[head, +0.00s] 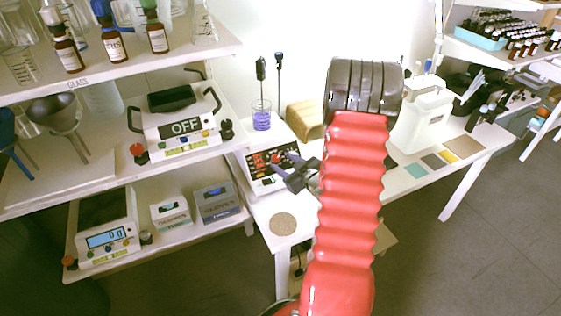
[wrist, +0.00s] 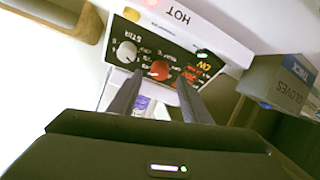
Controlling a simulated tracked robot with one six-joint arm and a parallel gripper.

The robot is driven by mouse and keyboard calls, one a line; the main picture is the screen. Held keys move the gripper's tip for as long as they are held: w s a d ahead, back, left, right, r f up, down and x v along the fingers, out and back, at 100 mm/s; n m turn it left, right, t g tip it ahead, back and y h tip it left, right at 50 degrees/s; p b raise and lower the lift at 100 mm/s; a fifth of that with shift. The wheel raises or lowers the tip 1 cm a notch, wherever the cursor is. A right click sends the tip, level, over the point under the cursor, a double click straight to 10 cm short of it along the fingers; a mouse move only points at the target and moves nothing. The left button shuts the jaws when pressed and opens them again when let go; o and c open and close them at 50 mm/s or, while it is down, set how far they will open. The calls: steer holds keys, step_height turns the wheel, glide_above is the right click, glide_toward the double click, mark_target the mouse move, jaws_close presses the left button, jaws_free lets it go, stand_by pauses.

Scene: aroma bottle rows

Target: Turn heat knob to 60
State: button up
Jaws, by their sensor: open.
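The white hotplate stirrer (head: 257,187) stands on the table beside the shelves, its black front panel facing me. In the wrist view its panel (wrist: 183,64) appears upside down, with a red knob (wrist: 160,70) and a pale knob (wrist: 127,52) by the word STIR. My gripper (wrist: 160,78) is open and empty, its two dark fingers pointing at the panel. In the picture the red knob lies between the fingertips; I cannot tell whether they touch it. In the head view my gripper (head: 303,175) is in front of the panel, and the knob's pointer and scale are too small to read.
A beaker of purple liquid (head: 261,119) is behind the panel. A device reading OFF (head: 181,128) stands on the left shelf. A round tan pad (head: 283,224) lies in front of the hotplate. In the wrist view a GLOVES box (wrist: 284,84) is at right.

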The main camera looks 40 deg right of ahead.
steer(key=v, duration=1)
steer(key=shift+s, duration=0.1)
